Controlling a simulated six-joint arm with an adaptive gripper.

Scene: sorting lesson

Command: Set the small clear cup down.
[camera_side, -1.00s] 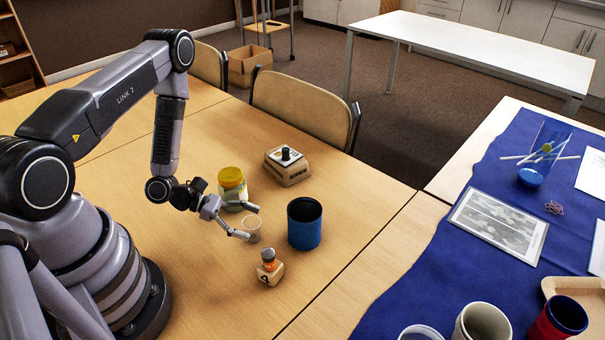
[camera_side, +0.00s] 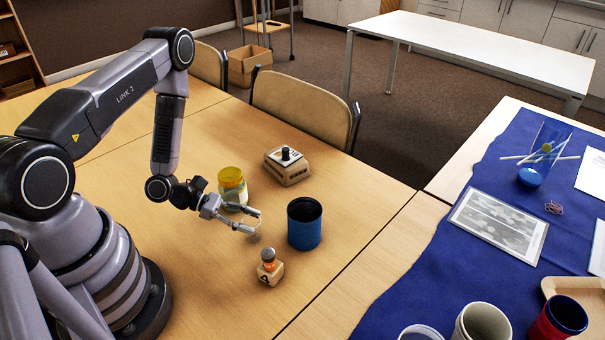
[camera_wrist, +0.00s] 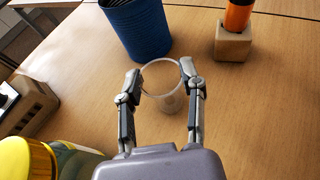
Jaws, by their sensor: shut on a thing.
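The small clear cup (camera_wrist: 166,92) is between my fingertips in the wrist view, its round rim facing up. My gripper (camera_wrist: 160,76) is shut on it, one finger at each side of the rim. In the side view my gripper (camera_side: 256,222) is low over the wooden table (camera_side: 340,235), between the yellow-lidded jar and the blue cup. The clear cup is faint there and partly hidden by the fingers. I cannot tell whether its base touches the table.
The blue cup (camera_side: 304,224) stands close to the right. A yellow-lidded jar (camera_side: 232,186) is just behind my gripper. A wooden block with an orange piece (camera_side: 269,267) is in front. A boxy device with a black knob (camera_side: 287,165) stands farther back.

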